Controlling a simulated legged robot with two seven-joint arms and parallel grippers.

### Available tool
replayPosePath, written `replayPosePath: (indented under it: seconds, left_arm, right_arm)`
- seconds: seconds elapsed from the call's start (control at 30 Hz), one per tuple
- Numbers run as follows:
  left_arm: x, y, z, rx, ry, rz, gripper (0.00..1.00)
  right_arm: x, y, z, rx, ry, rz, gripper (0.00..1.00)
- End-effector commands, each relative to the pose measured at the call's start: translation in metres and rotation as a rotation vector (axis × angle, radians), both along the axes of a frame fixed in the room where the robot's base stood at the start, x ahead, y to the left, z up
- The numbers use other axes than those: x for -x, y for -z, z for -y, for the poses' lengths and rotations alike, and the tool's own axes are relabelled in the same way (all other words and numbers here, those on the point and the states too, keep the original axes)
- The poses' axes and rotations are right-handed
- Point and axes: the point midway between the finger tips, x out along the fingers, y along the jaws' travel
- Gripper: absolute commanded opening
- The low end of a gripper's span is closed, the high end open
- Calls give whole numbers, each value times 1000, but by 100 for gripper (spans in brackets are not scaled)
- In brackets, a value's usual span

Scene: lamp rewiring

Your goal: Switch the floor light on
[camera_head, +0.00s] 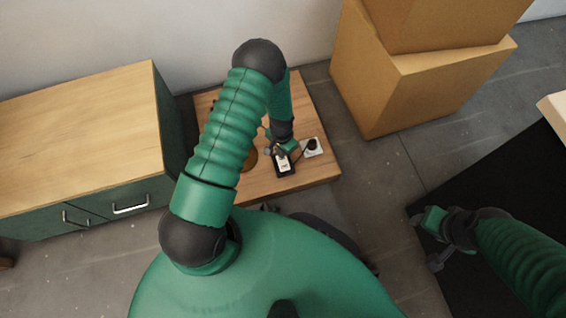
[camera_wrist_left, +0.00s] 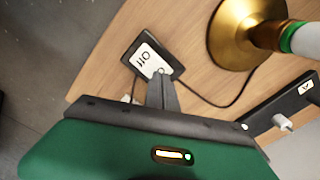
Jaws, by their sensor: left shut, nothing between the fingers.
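A small black switch box with a white face (camera_wrist_left: 142,56) lies on the low wooden table; the lettering appears to read "Off". In the head view the switch box (camera_head: 284,165) lies near the table's front edge. My left gripper (camera_wrist_left: 161,78) is shut and empty, its fingertips at the near edge of the white face; I cannot tell whether they touch it. In the head view my left gripper (camera_head: 281,151) is just above the box. The lamp's round brass base (camera_wrist_left: 232,38) stands beside the box, largely hidden by my arm in the head view. My right gripper (camera_head: 447,231) is away at the right.
A black cord (camera_wrist_left: 210,101) runs from the box past the brass base. A socket strip (camera_wrist_left: 284,106) with a plug lies at the right of the wrist view. A green cabinet (camera_head: 80,140) stands left of the table (camera_head: 318,178), and cardboard boxes (camera_head: 415,80) stand right.

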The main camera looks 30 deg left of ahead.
Motion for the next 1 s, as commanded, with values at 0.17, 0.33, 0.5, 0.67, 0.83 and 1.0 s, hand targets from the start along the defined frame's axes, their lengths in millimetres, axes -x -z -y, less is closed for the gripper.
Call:
replayPosePath:
  seconds: [0.17,0.33,0.5,0.67,0.83,1.0]
  left_arm:
    - [0,0,0,0,0,0,0]
    - [0,0,0,0,0,0,0]
    - [0,1,0,0,0,0,0]
    - [0,3,0,0,0,0,0]
    - [0,5,0,0,0,0,0]
    - [0,8,0,0,0,0,0]
  right_arm:
    - [0,0,0,0,0,0,54]
    - [0,0,0,0,0,0,54]
    - [0,0,0,0,0,0,54]
    - [0,2,0,0,0,0,54]
    - [0,4,0,0,0,0,54]
    - [0,5,0,0,0,0,54]
